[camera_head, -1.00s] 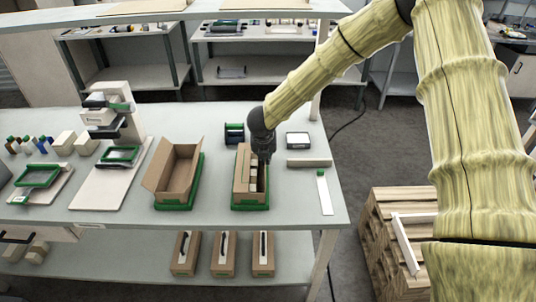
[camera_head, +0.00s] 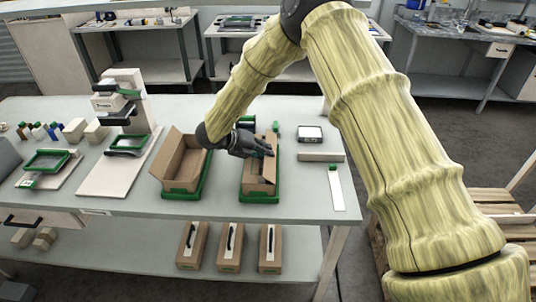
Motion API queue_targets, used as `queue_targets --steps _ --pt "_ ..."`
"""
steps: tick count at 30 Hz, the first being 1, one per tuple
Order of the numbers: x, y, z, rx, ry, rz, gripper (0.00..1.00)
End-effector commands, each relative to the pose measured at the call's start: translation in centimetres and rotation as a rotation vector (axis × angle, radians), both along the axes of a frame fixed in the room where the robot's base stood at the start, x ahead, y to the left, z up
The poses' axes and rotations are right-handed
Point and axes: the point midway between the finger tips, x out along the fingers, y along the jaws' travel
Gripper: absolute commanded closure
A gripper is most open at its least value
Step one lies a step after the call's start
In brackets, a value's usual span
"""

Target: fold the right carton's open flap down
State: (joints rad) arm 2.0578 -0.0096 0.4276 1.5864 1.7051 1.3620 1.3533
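The right carton (camera_head: 258,188) is a brown box in a green tray (camera_head: 262,198) on the bench. My gripper (camera_head: 268,150) is dark and reaches in from the left, its fingers lying across the carton's top toward its right side. A brown flap (camera_head: 268,170) shows at the carton's top beside and below the fingers. The fingers look in contact with it or very close, but I cannot be sure. The gripper hides much of the carton's top and inside. The finger gap is too small to make out.
A second carton (camera_head: 180,178) stands open to the left in its own green tray. Several closed cartons (camera_head: 229,247) stand on the shelf below.

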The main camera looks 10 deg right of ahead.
Motion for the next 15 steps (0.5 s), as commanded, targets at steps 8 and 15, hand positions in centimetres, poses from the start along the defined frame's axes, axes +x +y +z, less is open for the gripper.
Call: queue_targets --steps 8,15 --pt "0.11 0.36 -0.69 -0.117 0.035 0.0 1.0" --pt "0.12 0.41 -0.7 -0.154 0.046 0.0 1.0"
